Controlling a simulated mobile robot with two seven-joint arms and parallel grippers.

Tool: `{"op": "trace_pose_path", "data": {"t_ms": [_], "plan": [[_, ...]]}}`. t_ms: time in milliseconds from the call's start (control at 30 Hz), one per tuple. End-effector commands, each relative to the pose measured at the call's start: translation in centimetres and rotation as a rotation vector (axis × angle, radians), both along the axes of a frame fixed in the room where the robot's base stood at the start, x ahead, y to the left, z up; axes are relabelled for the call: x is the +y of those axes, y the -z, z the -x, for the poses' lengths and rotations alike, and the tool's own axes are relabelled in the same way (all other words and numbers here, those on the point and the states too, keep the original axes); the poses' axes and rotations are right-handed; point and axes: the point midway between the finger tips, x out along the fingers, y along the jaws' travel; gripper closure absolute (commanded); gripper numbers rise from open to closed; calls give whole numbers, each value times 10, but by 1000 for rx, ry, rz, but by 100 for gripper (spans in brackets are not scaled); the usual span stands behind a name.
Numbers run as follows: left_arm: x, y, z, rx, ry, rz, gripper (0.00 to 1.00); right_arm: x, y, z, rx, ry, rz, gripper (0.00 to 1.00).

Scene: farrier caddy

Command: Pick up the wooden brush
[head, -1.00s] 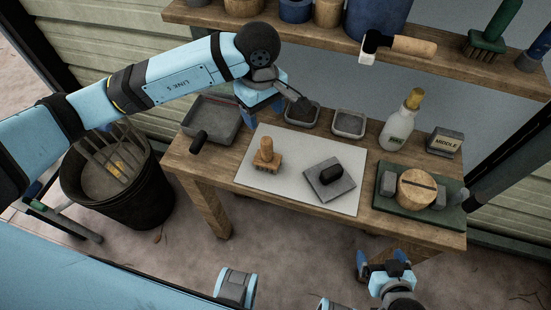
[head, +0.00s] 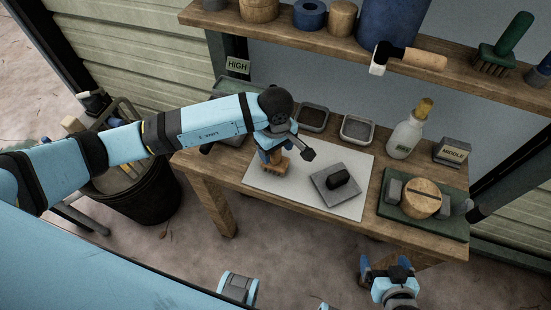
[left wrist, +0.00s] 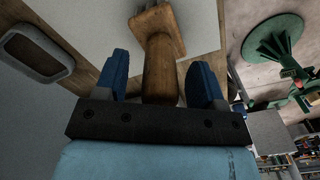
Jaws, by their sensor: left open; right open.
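The wooden brush (head: 277,168) stands upright on the white mat (head: 352,207), its handle largely hidden by my left gripper in the head view. My left gripper (head: 268,153) is over the brush. In the left wrist view, the brush handle (left wrist: 159,72) lies between the two blue fingers of my left gripper (left wrist: 160,80), with visible gaps on both sides. The fingers are open and not closed on it. My right gripper (head: 385,262) is open and empty in front of the table, at the lower right of the head view.
A green board (head: 448,223) with a wooden disc lies right. The shelf (head: 330,38) hangs above.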

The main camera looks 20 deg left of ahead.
Motion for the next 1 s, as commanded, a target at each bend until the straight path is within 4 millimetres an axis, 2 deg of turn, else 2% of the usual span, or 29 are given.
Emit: {"op": "trace_pose_path", "data": {"t_ms": [100, 333, 600, 867, 1000], "plan": [[0, 9, 0, 1, -1, -1, 37, 0, -3, -1, -2, -1, 0, 7], [0, 11, 0, 0, 0, 0, 37, 0, -4, -1, -5, 0, -1, 7], [0, 11, 0, 0, 0, 0, 99, 0, -4, -1, -5, 0, -1, 7], [1, 9, 0, -1, 0, 1, 100, 1, -2, 0, -1, -2, -1, 7], [1, 2, -1, -1, 0, 1, 100, 1, -1, 0, 0, -2, 0, 7]]}}
